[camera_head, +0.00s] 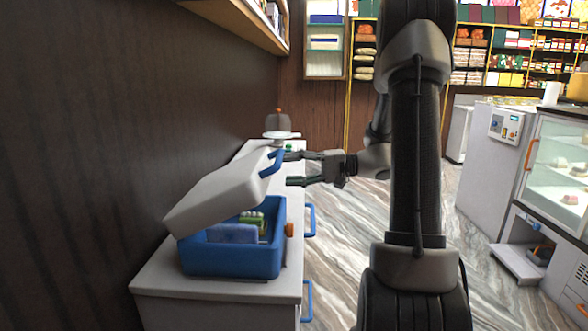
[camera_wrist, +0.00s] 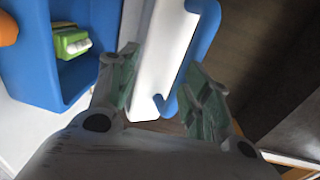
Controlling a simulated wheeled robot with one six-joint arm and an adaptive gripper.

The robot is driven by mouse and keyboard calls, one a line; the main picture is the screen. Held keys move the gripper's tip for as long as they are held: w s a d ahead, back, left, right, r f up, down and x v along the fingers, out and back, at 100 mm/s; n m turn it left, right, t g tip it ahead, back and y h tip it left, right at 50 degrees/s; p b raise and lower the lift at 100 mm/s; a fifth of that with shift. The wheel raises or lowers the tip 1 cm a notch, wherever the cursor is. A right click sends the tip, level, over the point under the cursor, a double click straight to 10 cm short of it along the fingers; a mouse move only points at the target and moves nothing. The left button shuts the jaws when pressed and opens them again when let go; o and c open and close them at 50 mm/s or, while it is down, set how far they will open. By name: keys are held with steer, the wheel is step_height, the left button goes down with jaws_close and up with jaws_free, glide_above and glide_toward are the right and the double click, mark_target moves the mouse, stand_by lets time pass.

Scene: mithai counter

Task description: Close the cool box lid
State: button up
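The cool box (camera_head: 230,262) is a blue box on the white counter, with its pale grey lid (camera_head: 215,195) raised and tilted above it. A blue handle (camera_head: 273,166) is on the lid's right edge. My gripper (camera_head: 290,168) is level with the handle, just to its right, fingers pointing left. In the wrist view my gripper (camera_wrist: 160,65) is open, with the lid's white edge (camera_wrist: 155,55) and the blue handle (camera_wrist: 200,45) showing between and beyond the fingers. I cannot tell whether they touch. The box's open interior also shows there.
A blue pack (camera_head: 232,233) and green-and-white items (camera_head: 252,220) lie inside the box. A scale-like object (camera_head: 280,128) stands farther back on the counter (camera_head: 160,272). A dark wall rises at left; open floor lies right.

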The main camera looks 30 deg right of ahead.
steer(key=shift+f, duration=0.1)
steer(key=s+d+f, duration=0.4)
steer(key=d, duration=0.2)
steer(key=shift+d, duration=0.35)
stand_by(0.5)
steer(key=shift+f, duration=0.1)
steer(key=v, duration=1.2)
stand_by(0.4)
